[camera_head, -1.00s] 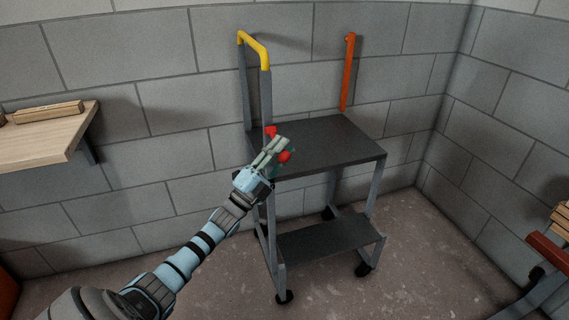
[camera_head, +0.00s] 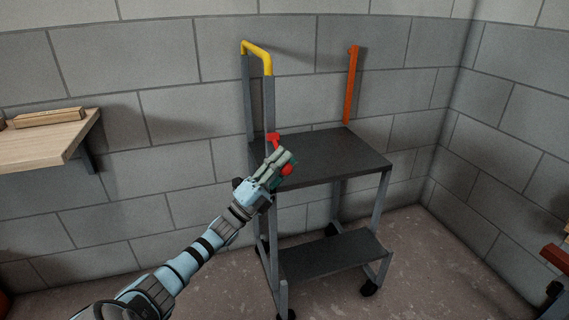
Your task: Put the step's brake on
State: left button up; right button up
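The step (camera_head: 335,155) is a grey frame on dark castors with a dark top platform, a lower tread (camera_head: 335,254) and a yellow-topped handrail (camera_head: 257,56). A red part (camera_head: 274,138) shows at the platform's left edge, by the handrail post. A red end (camera_head: 287,170) shows just right of my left gripper's fingers. The fingers hide what lies between them. My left gripper (camera_head: 275,164) is at this red part, its fingers close together. I cannot tell whether they grip it. My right gripper is not in view.
An orange upright bar (camera_head: 351,85) stands behind the platform's far side, near the wall. A wooden shelf (camera_head: 50,142) with a batten (camera_head: 50,117) is on the left wall. A red-topped object (camera_head: 553,256) is at the right edge. Floor right of the step is clear.

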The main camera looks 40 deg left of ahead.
pick_arm(q)
jog(key=o, duration=0.4)
jog(key=shift+f, duration=0.1)
jog(key=shift+c, duration=0.2)
jog(key=v, duration=1.2)
